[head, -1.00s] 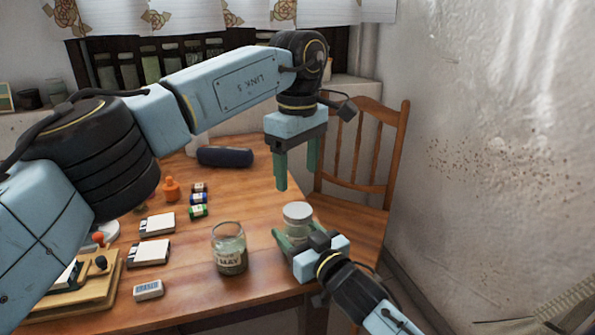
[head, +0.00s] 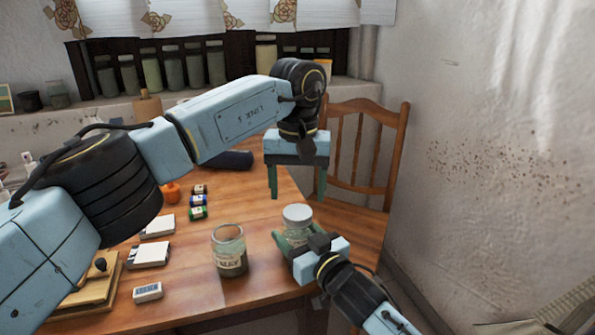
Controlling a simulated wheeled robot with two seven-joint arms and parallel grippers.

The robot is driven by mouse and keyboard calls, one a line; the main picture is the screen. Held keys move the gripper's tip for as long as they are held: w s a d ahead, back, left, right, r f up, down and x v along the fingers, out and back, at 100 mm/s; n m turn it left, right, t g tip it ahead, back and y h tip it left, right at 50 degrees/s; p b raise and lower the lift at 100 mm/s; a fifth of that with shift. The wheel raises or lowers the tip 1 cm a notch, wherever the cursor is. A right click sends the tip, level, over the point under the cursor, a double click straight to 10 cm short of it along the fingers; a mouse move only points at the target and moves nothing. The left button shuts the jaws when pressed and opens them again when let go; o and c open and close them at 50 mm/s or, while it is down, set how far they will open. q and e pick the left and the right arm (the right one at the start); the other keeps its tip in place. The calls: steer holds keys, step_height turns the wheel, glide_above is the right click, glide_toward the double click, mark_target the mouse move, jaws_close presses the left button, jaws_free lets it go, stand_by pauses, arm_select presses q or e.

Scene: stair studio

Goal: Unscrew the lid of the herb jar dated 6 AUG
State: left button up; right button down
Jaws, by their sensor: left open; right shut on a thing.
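A glass jar with a pale lid (head: 297,213) stands near the right edge of the wooden table. My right gripper (head: 290,243) is shut on this jar's body from the front right; its label is mostly hidden and I cannot read a date. My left gripper (head: 297,186) is open and empty, pointing down just above the lid, apart from it. A second glass jar (head: 229,250), without a lid, stands to the left; its label seems to read MAY.
Small boxes (head: 150,254), an eraser-like block (head: 148,292), several small film rolls (head: 198,200) and a wooden board (head: 90,285) lie on the table (head: 190,305) to the left. A wooden chair (head: 362,150) stands behind the table's right edge.

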mark_target(298, 211)
arm_select(q)
steer(key=shift+f, duration=2.1)
steer(key=shift+c, duration=0.3)
